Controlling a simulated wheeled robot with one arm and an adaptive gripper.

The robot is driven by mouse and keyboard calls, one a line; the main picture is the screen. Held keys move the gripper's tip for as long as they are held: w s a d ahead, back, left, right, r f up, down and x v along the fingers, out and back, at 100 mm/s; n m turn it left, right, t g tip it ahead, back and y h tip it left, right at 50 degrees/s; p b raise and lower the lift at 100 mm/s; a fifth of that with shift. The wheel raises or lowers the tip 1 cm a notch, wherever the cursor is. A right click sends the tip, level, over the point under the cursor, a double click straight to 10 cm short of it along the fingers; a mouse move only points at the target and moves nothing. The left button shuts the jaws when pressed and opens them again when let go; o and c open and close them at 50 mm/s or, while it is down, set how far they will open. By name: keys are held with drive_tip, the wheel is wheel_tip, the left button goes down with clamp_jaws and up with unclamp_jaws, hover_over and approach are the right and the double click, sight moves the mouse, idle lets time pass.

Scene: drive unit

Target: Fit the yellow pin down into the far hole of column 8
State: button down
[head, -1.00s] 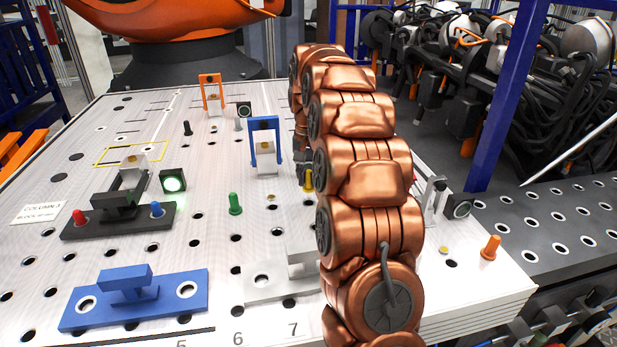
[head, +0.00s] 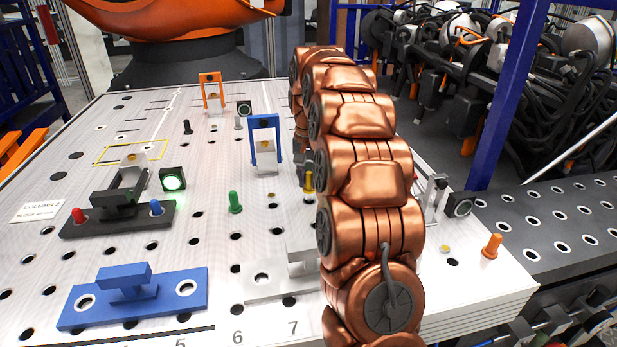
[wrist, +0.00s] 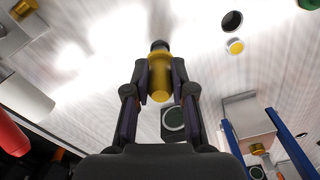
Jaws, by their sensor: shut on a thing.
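The yellow pin (wrist: 160,78) is between the fingertips of my gripper (wrist: 160,90) in the wrist view, its dark tip pointing away from the gripper. In the head view the yellow pin (head: 308,182) shows just left of my copper arm, which hides most of the gripper. I cannot tell whether the tip touches the plate. The white plate (head: 225,180) has rows of holes; numbers 5, 6 and 7 show at its front edge. Column 8's number and most holes there are hidden behind my arm. A dark hole (wrist: 232,21) shows right of the pin in the wrist view.
A blue gate (head: 264,145) stands left of the pin, with a green pin (head: 235,202) nearer. A grey block (head: 303,262) sits at front, close to my arm. Right of the arm are a ring-faced black block (head: 459,206) and an orange pin (head: 491,246).

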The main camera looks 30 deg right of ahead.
sight(308, 190)
drive_tip(key=shift+f+b, duration=0.7)
drive_tip(key=shift+f, duration=0.6)
drive_tip(key=shift+f, duration=0.35)
drive_tip(key=c, duration=0.9)
unclamp_jaws()
wheel_tip(308, 190, up, 10)
drive_tip(key=shift+r, duration=1)
